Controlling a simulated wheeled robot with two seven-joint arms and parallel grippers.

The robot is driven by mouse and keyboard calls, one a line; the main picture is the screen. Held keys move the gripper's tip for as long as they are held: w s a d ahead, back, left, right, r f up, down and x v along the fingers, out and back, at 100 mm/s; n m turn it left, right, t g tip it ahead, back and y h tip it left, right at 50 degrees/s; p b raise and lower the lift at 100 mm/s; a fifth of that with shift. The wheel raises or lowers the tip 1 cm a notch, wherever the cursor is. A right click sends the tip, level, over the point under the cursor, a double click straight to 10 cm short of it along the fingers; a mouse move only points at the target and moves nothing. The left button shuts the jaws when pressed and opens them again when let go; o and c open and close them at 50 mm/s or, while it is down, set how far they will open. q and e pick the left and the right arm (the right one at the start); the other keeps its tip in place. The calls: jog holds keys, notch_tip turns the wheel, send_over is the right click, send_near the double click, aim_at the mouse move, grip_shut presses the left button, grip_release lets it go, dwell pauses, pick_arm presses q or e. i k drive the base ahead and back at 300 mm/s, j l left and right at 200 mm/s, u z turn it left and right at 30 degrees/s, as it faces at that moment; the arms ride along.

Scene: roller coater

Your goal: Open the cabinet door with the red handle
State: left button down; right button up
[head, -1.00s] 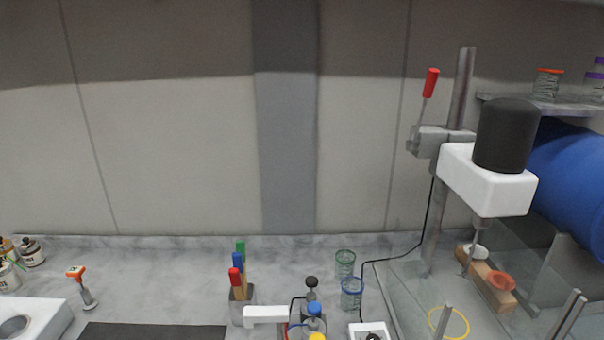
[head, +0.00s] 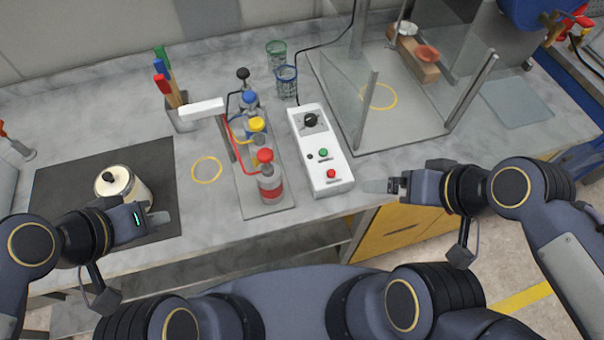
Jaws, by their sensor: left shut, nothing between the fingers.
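A yellow wooden cabinet front (head: 385,238) shows under the counter, to the right of centre in the head view. No red handle can be made out on it; my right arm and the counter edge hide part of it. My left gripper (head: 160,217) is shut and empty, over the front of the dark mat near a cream-coloured can. My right gripper (head: 374,186) is over the counter's front edge, just right of the white control box and above the cabinet. Its fingers are seen edge-on, so their opening is unclear.
The counter holds the dark mat (head: 52,192), the cream can (head: 126,186), a rack of capped bottles (head: 268,186), the white control box (head: 320,150) and a glass-walled stand (head: 400,118). Open floor (head: 540,270) lies at the lower right.

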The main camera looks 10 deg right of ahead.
aim_at(394, 225)
jog(key=l+z, duration=0.25)
jog(key=z, duration=0.15)
jog(key=l+z, duration=0.25)
jog(key=z, duration=0.15)
jog(key=l+z, duration=0.25)
jog(key=z, duration=0.15)
